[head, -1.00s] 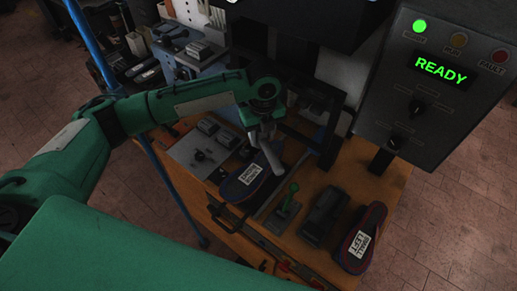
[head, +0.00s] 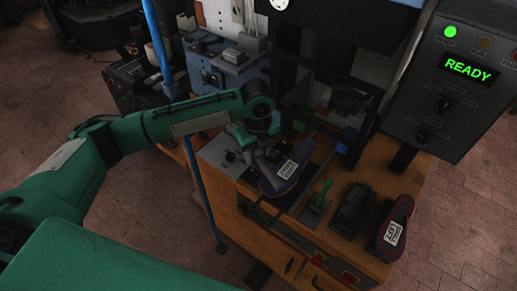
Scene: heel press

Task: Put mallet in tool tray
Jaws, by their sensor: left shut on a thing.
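My left gripper (head: 266,156) reaches in from the left and points down over the bench, beside the toe end of a sole labelled shoe piece (head: 284,173). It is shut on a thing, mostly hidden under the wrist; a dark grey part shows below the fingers. This may be the mallet, but its shape is too dark to confirm. No other mallet can be made out. I cannot tell for certain which surface is the tool tray. My right gripper is out of view.
The wooden bench (head: 262,236) holds a green-handled lever (head: 320,193), a black block (head: 353,208) and a second labelled shoe piece (head: 392,232). The control box (head: 455,90) reads READY with a green light. A blue post (head: 199,185) stands beside my left forearm.

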